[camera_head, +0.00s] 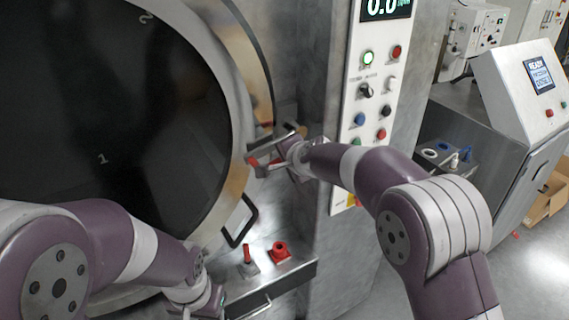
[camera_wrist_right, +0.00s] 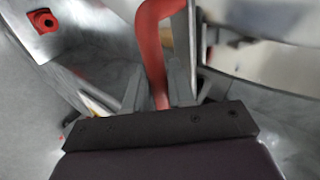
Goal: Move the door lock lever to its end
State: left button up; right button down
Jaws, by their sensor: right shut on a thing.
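The door lock lever is a red bent bar (camera_wrist_right: 151,45) in the right wrist view, running down between my right fingers. In the head view only small red parts of the lever (camera_head: 253,161) show at the right rim of the round door. My right gripper (camera_head: 266,160) is shut on the lever; it also shows in the right wrist view (camera_wrist_right: 165,92). The round washer door (camera_head: 110,110) has a dark window and a metal rim. My left gripper (camera_head: 208,300) is low at the bottom of the head view; its fingers are mostly hidden.
A black door handle (camera_head: 240,220) sits below my right gripper. A metal ledge (camera_head: 295,272) carries a small red-tipped switch (camera_head: 247,254) and a red knob (camera_head: 280,250). A button panel (camera_head: 372,100) stands right of the door. Another machine (camera_head: 525,95) stands farther right.

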jog(key=shift+r, duration=0.4)
jog(key=c, duration=1.1)
grip_release()
jog(key=shift+d, duration=0.1)
jog(key=shift+f, duration=0.1)
jog(key=shift+s+d, duration=0.1)
jog(key=shift+s+d+r, duration=0.1)
jog(key=shift+s+r, duration=0.1)
jog(key=b+v, duration=0.2)
jog(key=v, duration=1)
jog(key=shift+w, duration=0.1)
